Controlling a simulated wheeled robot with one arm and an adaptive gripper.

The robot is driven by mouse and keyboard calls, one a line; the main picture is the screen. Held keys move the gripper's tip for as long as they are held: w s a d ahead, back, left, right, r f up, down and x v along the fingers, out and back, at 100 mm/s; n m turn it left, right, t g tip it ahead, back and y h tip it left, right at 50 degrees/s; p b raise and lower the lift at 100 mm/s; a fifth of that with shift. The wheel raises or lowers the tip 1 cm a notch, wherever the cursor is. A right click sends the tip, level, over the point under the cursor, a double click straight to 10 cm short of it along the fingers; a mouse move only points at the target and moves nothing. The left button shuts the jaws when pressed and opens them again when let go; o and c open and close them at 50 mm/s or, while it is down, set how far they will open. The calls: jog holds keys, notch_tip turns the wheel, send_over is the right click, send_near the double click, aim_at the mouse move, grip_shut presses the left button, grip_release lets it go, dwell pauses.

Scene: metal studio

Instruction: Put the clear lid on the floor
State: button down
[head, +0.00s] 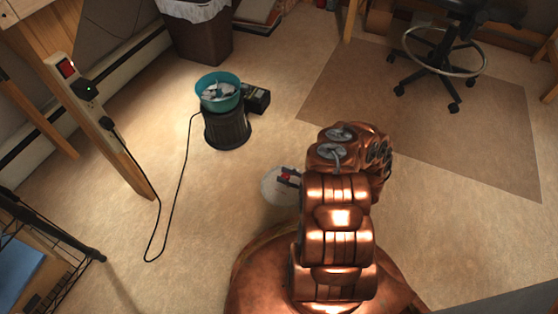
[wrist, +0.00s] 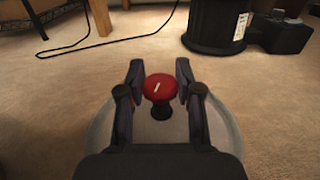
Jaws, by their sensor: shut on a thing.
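The clear lid (wrist: 227,133) is a round see-through disc with a red-topped knob (wrist: 160,88) on a dark stem. In the wrist view my gripper (wrist: 160,85) is shut on this knob, with one finger on each side. In the head view the lid (head: 276,186) shows as a pale disc left of my copper-coloured arm, with the carpeted floor (head: 180,200) under it. My arm hides its right side. I cannot tell whether the lid touches the floor or is just above it.
A dark round machine with a teal bowl (head: 220,103) on top stands on the floor behind the lid, with a black box (head: 257,99) beside it. Its black cable (head: 183,180) runs along the floor at left. A wheeled chair (head: 445,55) stands at back right. Carpet around the lid is clear.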

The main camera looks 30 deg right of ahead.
jog(key=w+d+f+b, duration=0.1)
jog(key=w+d+b, duration=0.1)
jog(key=w, duration=0.2)
jog(key=w+d+f+b, duration=0.2)
jog(key=w+b, duration=0.1)
jog(key=w, duration=0.2)
jog(key=w+d+f+b, duration=0.2)
jog(key=w+b, duration=0.1)
jog(key=w, duration=0.2)
jog(key=shift+d, duration=0.2)
jog(key=c, duration=0.8)
grip_release()
jog(key=shift+f, duration=0.1)
jog(key=shift+o, duration=0.2)
